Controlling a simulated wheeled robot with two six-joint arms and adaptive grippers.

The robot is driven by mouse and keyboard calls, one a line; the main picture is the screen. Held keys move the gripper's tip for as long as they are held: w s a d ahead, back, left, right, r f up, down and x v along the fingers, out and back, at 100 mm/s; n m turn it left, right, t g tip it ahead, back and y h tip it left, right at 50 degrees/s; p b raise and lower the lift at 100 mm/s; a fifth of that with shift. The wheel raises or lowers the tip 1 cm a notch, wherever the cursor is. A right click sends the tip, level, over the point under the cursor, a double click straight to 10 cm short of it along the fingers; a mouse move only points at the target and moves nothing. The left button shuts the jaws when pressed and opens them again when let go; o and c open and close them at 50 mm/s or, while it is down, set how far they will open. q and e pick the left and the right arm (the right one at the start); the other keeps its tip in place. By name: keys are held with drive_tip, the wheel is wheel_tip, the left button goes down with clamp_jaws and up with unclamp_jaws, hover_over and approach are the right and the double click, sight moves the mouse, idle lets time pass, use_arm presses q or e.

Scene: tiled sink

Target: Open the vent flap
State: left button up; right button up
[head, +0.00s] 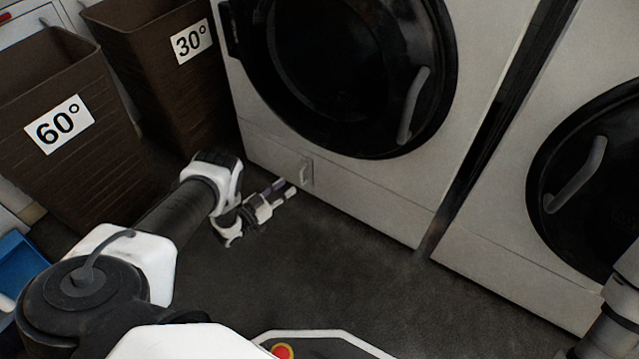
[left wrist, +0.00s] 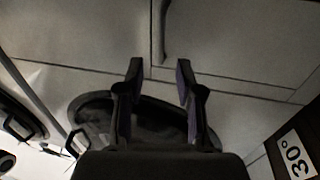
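The vent flap (head: 268,156) is a pale panel low on the front of the left washing machine, flush with the front and closed. A small upright handle (head: 306,172) sits at its right end. In the left wrist view the handle (left wrist: 163,32) stands just ahead, between the lines of the two fingers, beside a seam. My left gripper (head: 286,188) is low above the floor, just left of and below the handle. Its fingers (left wrist: 160,72) are apart with nothing between them. My right gripper is out of view; only part of my right arm shows at the right edge.
The round black door (head: 340,70) of the machine is above the flap. A second machine (head: 520,270) stands to the right. Brown baskets marked 60° (head: 60,170) and 30° (head: 170,90) stand at left. The dark floor (head: 340,260) in front is clear.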

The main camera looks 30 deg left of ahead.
sight(301, 182)
use_arm(q)
drive_tip(key=b+x, duration=0.3)
drive_tip(key=x, duration=0.4)
drive_tip(key=shift+w+r, duration=0.1)
clamp_jaws()
